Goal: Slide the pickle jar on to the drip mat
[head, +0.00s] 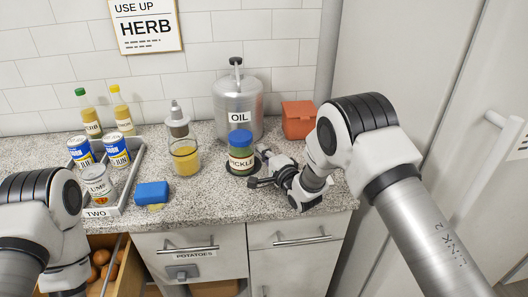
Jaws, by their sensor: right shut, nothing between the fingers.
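The pickle jar (241,157), with a blue lid and a label reading PICKLE, stands upright on the counter. A dark round drip mat (229,167) shows around its base, mostly at the left, and the jar appears to stand on it. My right gripper (256,182) is at the jar's right side, low over the counter. It is shut with nothing in it; I cannot tell whether it touches the jar. My left arm is at the lower left, and its gripper is not in view.
A metal oil can (238,107) stands behind the jar, with a terracotta box (298,120) to its right. A glass jar with yellow contents (185,157) and a blue sponge (152,193) are left. A grey tray (119,204) holds cans. An open drawer (126,277) is below.

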